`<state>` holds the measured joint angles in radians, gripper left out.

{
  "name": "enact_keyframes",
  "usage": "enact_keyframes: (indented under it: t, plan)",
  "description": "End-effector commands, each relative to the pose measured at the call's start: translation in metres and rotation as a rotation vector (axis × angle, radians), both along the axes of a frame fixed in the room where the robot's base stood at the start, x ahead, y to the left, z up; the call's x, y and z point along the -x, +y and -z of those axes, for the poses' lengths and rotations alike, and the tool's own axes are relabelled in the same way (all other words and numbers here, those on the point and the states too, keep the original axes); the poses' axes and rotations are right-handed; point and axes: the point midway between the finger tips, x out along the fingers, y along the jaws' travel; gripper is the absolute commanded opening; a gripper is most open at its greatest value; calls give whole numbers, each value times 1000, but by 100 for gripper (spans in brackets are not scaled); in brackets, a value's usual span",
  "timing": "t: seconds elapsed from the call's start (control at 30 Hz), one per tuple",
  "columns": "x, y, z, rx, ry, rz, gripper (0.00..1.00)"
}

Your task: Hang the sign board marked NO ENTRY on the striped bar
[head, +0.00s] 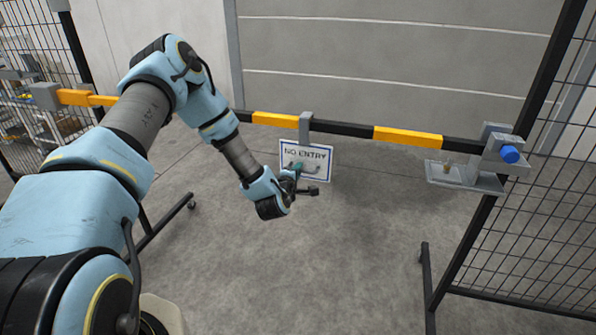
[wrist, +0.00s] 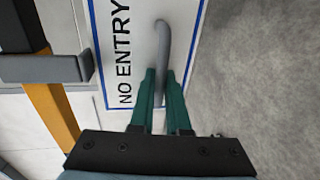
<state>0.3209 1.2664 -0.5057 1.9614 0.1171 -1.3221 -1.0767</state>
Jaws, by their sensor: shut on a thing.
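The white sign board (head: 318,156) marked NO ENTRY, with a blue border, is upright just below the striped bar (head: 408,137) in the head view. Its grey hook (head: 306,124) reaches up across the bar's near face to above its top edge. I cannot tell whether the hook's weight rests on the bar. My gripper (head: 299,170) is at the front of the board. In the wrist view, its green fingers (wrist: 160,76) are shut on the board's grey handle (wrist: 163,38). The hook (wrist: 45,69) crosses the yellow and black bar (wrist: 52,108) there.
A grey latch bracket with a blue knob (head: 509,154) is at the bar's right end. Mesh fence panels (head: 545,190) stand at both sides. A grey shutter wall (head: 400,60) is behind the bar. The concrete floor in front is clear.

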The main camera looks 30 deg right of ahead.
Motion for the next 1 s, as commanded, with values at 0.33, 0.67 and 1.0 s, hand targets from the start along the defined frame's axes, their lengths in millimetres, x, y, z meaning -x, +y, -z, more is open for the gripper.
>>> enact_keyframes:
  t: [0.33, 0.67, 1.0]
  plan:
    - [0, 0, -1, 1, -1, 0, 32]
    - [0, 0, 0, 0, 0, 0, 49]
    - [22, 20, -3, -1, 2, 1, 49]
